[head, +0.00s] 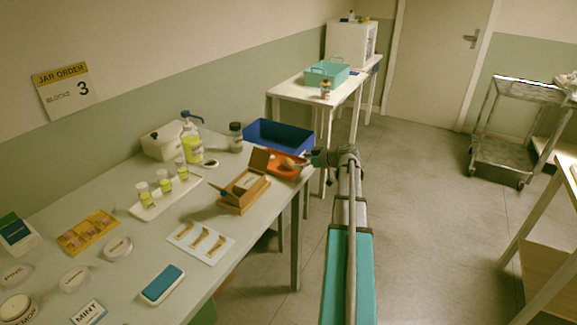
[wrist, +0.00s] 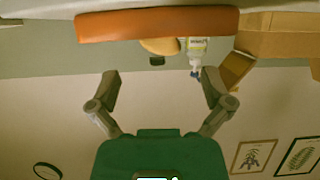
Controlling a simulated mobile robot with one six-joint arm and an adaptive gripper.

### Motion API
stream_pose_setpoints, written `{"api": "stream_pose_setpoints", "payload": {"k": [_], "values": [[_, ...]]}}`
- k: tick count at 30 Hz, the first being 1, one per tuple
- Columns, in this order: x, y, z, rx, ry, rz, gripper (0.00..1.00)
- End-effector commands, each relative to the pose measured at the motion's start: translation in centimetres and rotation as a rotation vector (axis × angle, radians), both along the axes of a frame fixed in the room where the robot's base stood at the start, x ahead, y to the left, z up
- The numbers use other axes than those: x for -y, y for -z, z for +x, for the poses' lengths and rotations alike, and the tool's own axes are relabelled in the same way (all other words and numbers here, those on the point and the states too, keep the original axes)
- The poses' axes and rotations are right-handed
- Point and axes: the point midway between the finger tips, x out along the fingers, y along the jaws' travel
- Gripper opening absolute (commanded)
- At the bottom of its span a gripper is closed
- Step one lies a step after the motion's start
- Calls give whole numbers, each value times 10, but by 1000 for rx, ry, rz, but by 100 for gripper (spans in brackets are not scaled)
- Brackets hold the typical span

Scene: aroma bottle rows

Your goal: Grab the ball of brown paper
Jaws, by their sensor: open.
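The ball of brown paper (head: 289,163) sits in the orange tray (head: 292,174) at the right edge of the long table. In the wrist view, which is upside down, a tan rounded part of the ball (wrist: 158,46) shows past the rim of the orange tray (wrist: 150,24); the tray hides the rest. My gripper (head: 306,160) is just right of the ball in the head view. In the wrist view my gripper (wrist: 160,80) has its fingers spread apart with nothing between them, facing the tray.
A wooden box with an open lid (head: 244,192) stands left of the tray, and a blue bin (head: 280,136) stands behind it. A pump bottle (head: 192,143) and a dark-lidded jar (head: 236,137) are farther back. Open floor (head: 420,230) lies to the right.

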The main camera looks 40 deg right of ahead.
Motion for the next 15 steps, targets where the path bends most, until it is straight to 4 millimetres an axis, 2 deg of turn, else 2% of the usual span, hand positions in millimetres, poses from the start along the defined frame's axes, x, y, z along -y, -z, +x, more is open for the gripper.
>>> {"api": "stream_pose_setpoints", "payload": {"k": [5,15], "values": [[-2,5,6,0,-2,0,100],[-14,22,38,0,-4,-1,100]]}}
